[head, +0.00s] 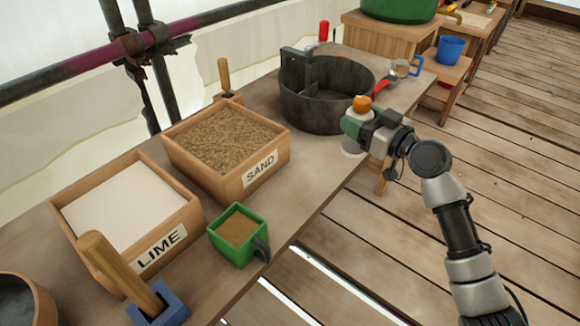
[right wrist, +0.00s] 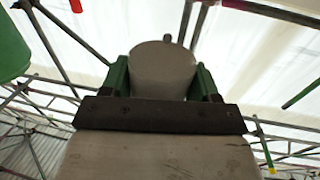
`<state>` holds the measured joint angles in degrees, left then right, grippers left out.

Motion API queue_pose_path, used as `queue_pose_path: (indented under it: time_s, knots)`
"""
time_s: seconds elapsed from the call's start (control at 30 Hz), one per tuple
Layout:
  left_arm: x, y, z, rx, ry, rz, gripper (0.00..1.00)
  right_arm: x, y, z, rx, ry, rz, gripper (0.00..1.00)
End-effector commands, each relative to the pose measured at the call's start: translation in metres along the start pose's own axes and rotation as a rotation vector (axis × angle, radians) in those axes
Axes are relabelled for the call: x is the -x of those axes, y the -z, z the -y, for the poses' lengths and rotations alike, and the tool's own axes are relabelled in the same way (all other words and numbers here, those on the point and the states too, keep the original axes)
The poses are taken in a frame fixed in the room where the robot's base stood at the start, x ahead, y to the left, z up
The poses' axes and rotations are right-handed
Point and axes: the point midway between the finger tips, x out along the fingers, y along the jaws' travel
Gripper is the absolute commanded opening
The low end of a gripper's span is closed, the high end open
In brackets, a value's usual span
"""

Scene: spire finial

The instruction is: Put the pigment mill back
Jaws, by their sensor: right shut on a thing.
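My right gripper (head: 354,128) reaches in from the right, just off the front edge of the bench near the dark tub. Its green fingers are shut on a pale, rounded thing, apparently the pigment mill (head: 352,147), whose lower part shows below them. An orange knob (head: 362,102) shows just above the fingers; I cannot tell whether it belongs to the mill. In the right wrist view the pale mill (right wrist: 163,70) sits between both green fingers, with a small grey stub at its top. My left gripper is not in view.
The wooden bench (head: 310,190) carries a lime box (head: 160,255), a sand box (head: 240,182), a green mug (head: 238,235), a blue wooden-handled tool (head: 158,303) and a dark tub (head: 325,105). A clear cup (head: 400,68) stands behind. Plank floor (head: 510,170) lies right.

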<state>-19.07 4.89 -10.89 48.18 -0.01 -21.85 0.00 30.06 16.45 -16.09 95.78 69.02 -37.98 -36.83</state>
Motion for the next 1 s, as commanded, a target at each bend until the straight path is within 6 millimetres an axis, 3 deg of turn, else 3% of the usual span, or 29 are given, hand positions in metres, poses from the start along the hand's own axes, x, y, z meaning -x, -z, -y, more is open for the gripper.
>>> queue_pose_path:
  time_s: [0.43, 0.67, 1.0]
  knots:
    - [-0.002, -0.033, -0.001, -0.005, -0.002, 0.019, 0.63, -0.061, -0.053, 0.069, -0.007, 0.002, -0.001, 0.34]
    - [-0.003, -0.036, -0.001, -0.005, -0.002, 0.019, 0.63, -0.075, -0.069, 0.085, -0.002, 0.000, 0.000, 0.34]
    - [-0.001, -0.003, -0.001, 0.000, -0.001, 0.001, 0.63, -0.075, -0.109, 0.084, -0.002, -0.002, 0.001, 0.34]
